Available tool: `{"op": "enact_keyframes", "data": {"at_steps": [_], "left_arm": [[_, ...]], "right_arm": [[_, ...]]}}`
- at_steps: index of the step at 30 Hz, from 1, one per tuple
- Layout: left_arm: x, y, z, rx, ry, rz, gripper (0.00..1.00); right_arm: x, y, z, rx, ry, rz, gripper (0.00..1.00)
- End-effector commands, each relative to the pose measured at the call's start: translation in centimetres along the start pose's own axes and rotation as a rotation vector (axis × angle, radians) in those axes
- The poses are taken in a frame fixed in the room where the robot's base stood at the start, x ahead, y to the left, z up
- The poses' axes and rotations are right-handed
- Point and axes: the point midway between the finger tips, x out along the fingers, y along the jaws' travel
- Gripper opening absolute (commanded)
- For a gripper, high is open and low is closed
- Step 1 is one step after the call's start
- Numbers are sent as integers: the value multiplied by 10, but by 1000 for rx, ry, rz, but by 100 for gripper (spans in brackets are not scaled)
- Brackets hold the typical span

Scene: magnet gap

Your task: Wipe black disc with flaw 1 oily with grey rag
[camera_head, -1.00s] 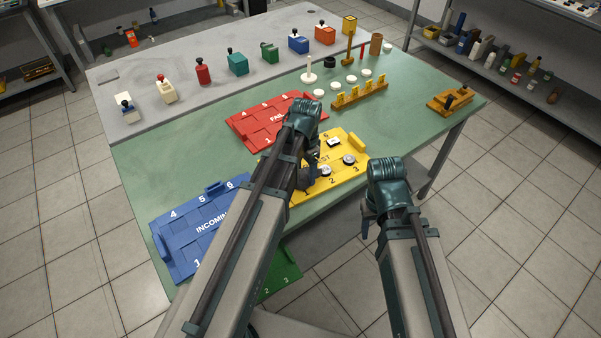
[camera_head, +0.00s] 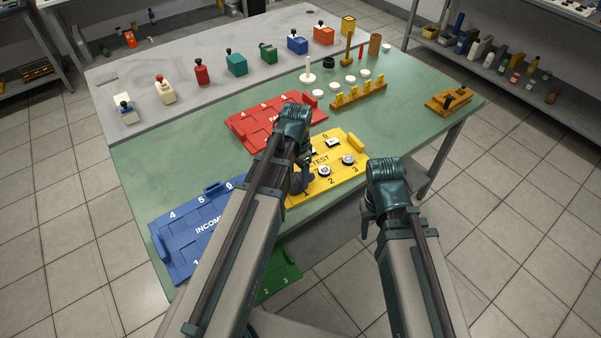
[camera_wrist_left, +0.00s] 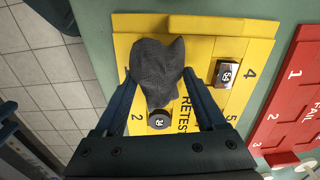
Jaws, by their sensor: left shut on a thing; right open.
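The dark grey rag (camera_wrist_left: 160,62) is pinched between the fingers of my left gripper (camera_wrist_left: 158,78), low over the slot 1 corner of the yellow retest tray (camera_head: 318,190). In the head view my left gripper (camera_head: 303,184) hangs over the tray's left part. A black disc (camera_wrist_left: 159,120) with a pale marked top sits at slot 2, just beside the rag. I cannot tell whether the rag touches the tray or covers a disc at slot 1. Another round disc (camera_head: 348,159) sits at slot 3. Flaw labels are unreadable. My right gripper (camera_head: 367,226) is open and empty, off the table's front edge.
A block-like piece (camera_wrist_left: 228,74) sits at slot 4. The red fail tray (camera_head: 258,128) lies behind, the blue incoming tray (camera_head: 170,240) to the left and a green tray (camera_head: 286,272) in front.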

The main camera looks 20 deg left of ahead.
Motion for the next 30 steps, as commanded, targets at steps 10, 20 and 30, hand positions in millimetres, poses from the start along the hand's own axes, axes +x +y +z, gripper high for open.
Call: {"op": "enact_keyframes", "data": {"at_steps": [10,20,30], "left_arm": [[0,-1,-4,0,-1,0,18],[0,0,-14,-1,-1,0,18],[-8,0,-14,0,-1,0,18]], "right_arm": [[0,0,0,0,0,0,50],[0,0,0,0,0,0,50],[-8,1,0,0,0,0,50]]}}
